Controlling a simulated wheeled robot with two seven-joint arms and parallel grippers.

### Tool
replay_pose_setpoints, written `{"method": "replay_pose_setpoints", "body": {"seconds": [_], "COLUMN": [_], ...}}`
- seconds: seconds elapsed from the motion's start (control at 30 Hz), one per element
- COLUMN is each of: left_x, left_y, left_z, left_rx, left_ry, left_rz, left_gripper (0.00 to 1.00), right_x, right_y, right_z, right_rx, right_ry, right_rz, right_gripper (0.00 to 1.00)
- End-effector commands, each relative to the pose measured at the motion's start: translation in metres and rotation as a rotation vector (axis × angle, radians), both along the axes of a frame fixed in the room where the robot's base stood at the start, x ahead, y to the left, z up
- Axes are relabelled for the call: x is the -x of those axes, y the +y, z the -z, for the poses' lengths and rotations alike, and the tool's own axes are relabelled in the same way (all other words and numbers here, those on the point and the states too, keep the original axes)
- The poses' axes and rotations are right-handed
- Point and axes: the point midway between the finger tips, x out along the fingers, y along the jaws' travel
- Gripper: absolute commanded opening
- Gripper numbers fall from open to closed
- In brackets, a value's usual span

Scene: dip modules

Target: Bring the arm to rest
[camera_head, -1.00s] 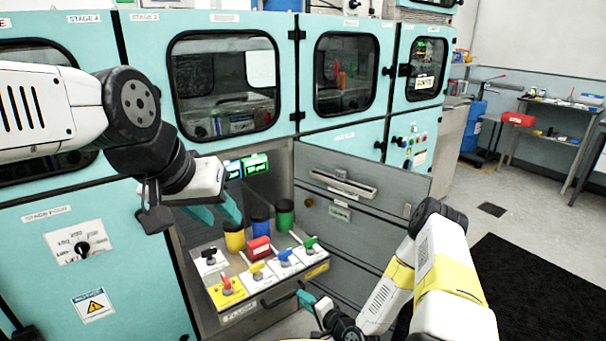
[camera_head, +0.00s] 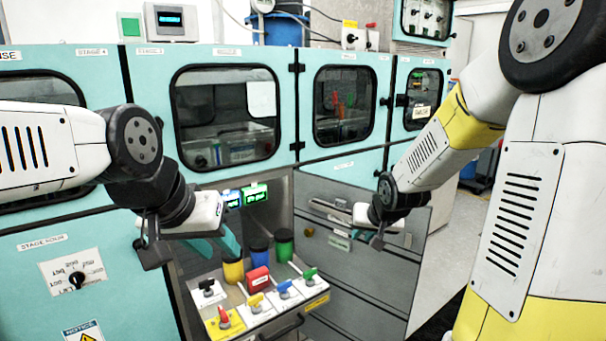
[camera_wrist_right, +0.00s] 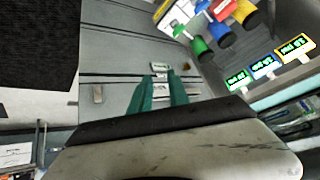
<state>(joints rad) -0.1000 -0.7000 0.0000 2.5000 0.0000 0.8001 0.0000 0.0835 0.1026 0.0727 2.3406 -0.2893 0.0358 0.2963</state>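My left gripper (camera_head: 217,243) hangs in front of the open bay in the head view. Its teal fingers show a gap and hold nothing visible. My right arm (camera_head: 430,158) is raised, bent down from the upper right. My right gripper (camera_head: 377,241) is in front of the grey panel at the right of the bay. In the right wrist view its two teal fingers (camera_wrist_right: 160,92) are apart, with the panel visible between them and nothing held.
A valve tray (camera_head: 265,325) with coloured handles sits below the left gripper. Yellow, blue and green containers (camera_head: 284,243) and a red one (camera_head: 258,279) stand behind it. The grey panel (camera_head: 345,275) stands close to the right gripper. Teal cabinets (camera_head: 235,155) line the back.

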Motion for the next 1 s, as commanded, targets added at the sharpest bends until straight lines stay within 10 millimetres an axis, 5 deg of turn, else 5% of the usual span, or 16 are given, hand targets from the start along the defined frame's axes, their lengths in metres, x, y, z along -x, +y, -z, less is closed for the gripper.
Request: {"method": "replay_pose_setpoints", "body": {"seconds": [0.03,0.2,0.53,0.7,1.0], "left_x": [0.000,0.000,0.000,0.000,0.000], "left_y": [0.000,0.000,0.000,0.000,0.000], "left_z": [0.000,0.000,0.000,0.000,0.000], "left_rx": [0.000,0.000,0.000,0.000,0.000], "left_ry": [0.000,0.000,0.000,0.000,0.000], "left_rz": [0.000,0.000,0.000,0.000,0.000], "left_gripper": [0.36,0.36,0.36,0.36,0.36], "right_x": [0.016,0.078,0.202,0.230,0.234], "right_y": [-0.002,-0.004,0.008,0.012,0.013], "right_z": [-0.022,-0.074,-0.121,-0.125,-0.125], "right_rx": [0.018,0.051,0.024,0.011,0.008], "right_ry": [-0.004,0.027,0.084,0.098,0.102], "right_rz": [-0.001,-0.015,-0.104,-0.137,-0.142], "right_gripper": [0.22,0.22,0.22,0.22,0.22]}}
